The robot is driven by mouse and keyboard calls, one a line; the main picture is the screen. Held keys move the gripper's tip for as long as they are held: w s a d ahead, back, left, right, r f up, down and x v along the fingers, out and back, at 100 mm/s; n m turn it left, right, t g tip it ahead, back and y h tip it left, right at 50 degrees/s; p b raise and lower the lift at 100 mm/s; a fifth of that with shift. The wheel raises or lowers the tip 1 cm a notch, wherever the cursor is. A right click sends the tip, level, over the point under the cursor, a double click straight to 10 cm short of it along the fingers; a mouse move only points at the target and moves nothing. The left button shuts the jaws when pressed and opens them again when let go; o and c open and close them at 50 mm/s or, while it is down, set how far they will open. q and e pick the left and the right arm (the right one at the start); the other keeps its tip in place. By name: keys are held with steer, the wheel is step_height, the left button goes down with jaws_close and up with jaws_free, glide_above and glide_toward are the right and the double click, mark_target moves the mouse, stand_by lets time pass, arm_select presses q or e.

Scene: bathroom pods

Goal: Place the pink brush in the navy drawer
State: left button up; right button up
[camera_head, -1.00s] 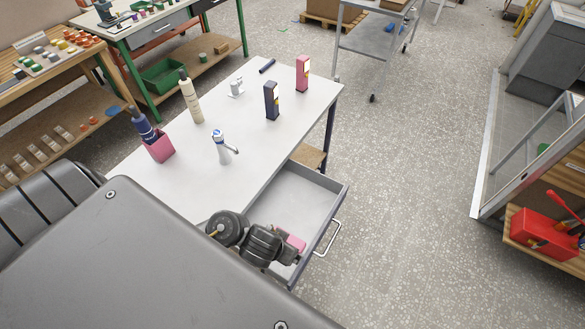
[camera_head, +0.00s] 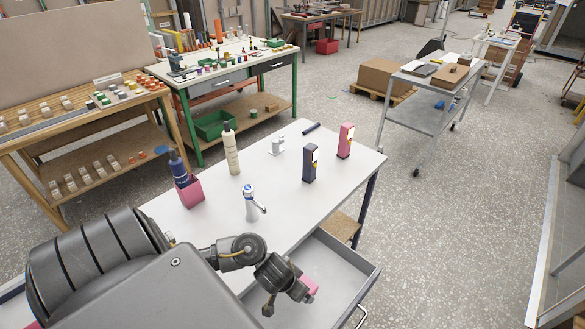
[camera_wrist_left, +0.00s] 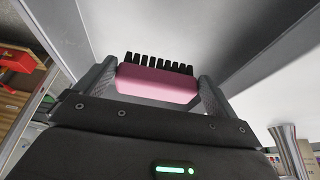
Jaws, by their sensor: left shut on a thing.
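The pink brush (camera_head: 310,286) has black bristles, which show in the left wrist view (camera_wrist_left: 157,88). My left gripper (camera_head: 303,289) is shut on the brush's pink body, with a finger at each end and the bristles facing upward in that view. In the head view the gripper and brush appear over the open drawer (camera_head: 340,268) beneath the white table; I cannot tell their exact height. The drawer looks light grey inside, and its left part is hidden behind my arm. My right gripper is not in view.
On the white table (camera_head: 290,215) stand a faucet-like dispenser (camera_head: 251,203), a pink cup with a navy bottle (camera_head: 188,190), a cream bottle (camera_head: 231,152), a navy box (camera_head: 310,163) and a pink box (camera_head: 345,141). Floor right of the drawer is clear.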

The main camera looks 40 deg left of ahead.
arm_select(q)
steer(key=shift+w+a+f+b, duration=0.2)
steer(key=shift+a+f, duration=0.1)
steer(key=shift+f, duration=0.2)
steer(key=shift+w+a+f+b, duration=0.15)
steer(key=shift+a+f, duration=0.1)
steer(key=shift+f, duration=0.2)
steer(key=shift+a+f, duration=0.15)
steer(key=shift+f, duration=0.1)
steer(key=shift+w+a+f, duration=0.2)
steer(key=shift+w+a, duration=0.05)
steer(key=f+b, duration=0.3)
steer(key=shift+w+a+f, duration=0.1)
steer(key=shift+a+f, duration=0.15)
steer(key=shift+a, duration=0.05)
steer(key=shift+f, duration=0.2)
steer(key=shift+r, duration=0.1)
steer(key=o, duration=0.7)
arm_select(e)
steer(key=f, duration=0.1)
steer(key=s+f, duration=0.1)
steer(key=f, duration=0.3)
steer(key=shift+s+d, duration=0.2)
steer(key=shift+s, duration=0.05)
